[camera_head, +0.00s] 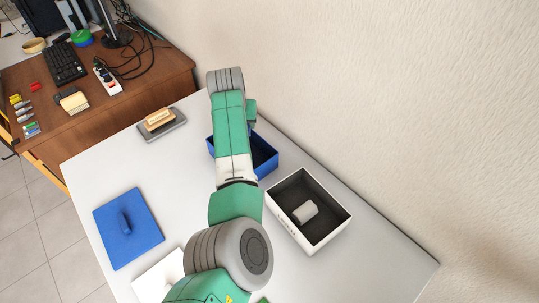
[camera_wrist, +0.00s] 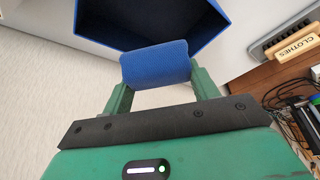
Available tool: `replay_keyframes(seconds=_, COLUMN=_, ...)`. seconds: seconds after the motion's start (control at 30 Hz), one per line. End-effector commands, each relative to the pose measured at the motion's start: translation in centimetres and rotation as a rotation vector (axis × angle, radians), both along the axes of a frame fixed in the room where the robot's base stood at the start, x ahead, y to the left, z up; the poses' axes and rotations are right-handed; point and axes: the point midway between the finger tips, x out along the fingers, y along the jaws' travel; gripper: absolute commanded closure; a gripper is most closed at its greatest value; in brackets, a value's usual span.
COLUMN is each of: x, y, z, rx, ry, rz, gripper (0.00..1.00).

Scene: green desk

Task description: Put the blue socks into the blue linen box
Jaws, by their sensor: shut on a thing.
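The blue socks (camera_wrist: 155,64) are a rolled blue bundle held between the two fingers of my gripper (camera_wrist: 158,72) in the wrist view. My gripper is shut on them. The blue linen box (camera_head: 265,153) stands open on the white table in the head view, partly hidden behind my arm. In the wrist view the box (camera_wrist: 145,22) shows its dark, empty-looking inside just beyond the socks. The socks overlap its near edge in that picture; I cannot tell their height over it. In the head view my arm hides the gripper and the socks.
A white box (camera_head: 334,223) with a grey bundle (camera_head: 305,211) inside stands close to the blue box. A blue lid (camera_head: 110,240) and a white lid (camera_head: 157,281) lie on the table. The wall runs along the right.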

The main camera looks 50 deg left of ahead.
Motion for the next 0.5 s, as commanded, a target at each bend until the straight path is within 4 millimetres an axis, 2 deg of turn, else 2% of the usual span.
replay_keyframes(seconds=0.27, x=-0.2, y=0.5, z=0.1, rx=0.001, ry=0.001, rz=-0.018, gripper=0.62)
replay_keyframes(seconds=0.5, x=-0.2, y=0.4, z=-1.7, rx=0.001, ry=0.003, rz=-0.016, gripper=0.62)
